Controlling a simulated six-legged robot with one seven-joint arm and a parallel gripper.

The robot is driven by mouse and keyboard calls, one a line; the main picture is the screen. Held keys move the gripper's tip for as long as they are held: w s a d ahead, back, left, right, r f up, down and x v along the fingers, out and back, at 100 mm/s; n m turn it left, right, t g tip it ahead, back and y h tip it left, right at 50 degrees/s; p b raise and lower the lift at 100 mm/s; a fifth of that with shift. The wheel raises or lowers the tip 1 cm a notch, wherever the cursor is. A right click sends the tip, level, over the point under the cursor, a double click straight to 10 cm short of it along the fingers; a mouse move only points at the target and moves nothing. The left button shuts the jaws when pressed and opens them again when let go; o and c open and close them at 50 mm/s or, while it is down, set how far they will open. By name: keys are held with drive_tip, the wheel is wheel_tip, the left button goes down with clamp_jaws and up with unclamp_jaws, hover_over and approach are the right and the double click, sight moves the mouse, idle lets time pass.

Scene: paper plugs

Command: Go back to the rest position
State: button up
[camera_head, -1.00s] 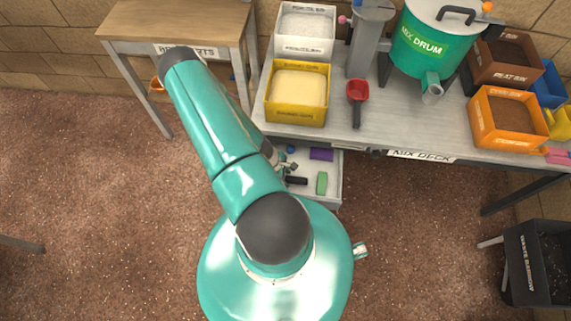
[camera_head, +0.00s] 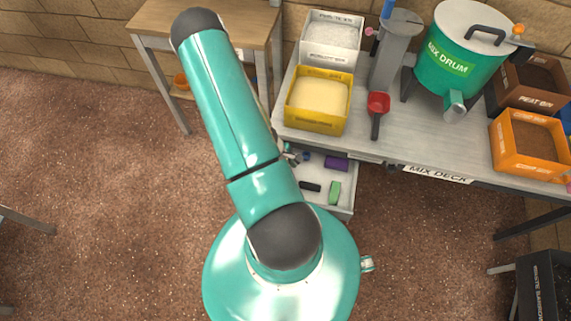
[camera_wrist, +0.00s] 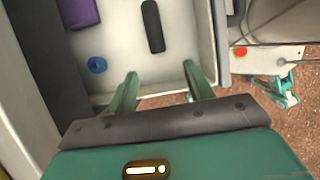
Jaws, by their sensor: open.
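My gripper (camera_wrist: 160,74) is open and empty in the wrist view, its two green fingers apart over the pale floor of an open drawer (camera_wrist: 125,68). A black bar (camera_wrist: 153,27) lies ahead of the fingers, apart from them. A blue ring-like piece (camera_wrist: 97,65) and a purple block (camera_wrist: 77,12) lie to the left. In the head view, my arm hides most of my gripper. The drawer (camera_head: 345,207) shows there beneath the bench, with the black bar (camera_head: 310,187), a green block (camera_head: 335,193) and the purple block (camera_head: 336,163) inside.
A wooden table (camera_head: 160,20) stands at the back left. Brown floor (camera_head: 90,150) at left is clear.

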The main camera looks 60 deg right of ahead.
drive_tip(key=shift+v, duration=2.2)
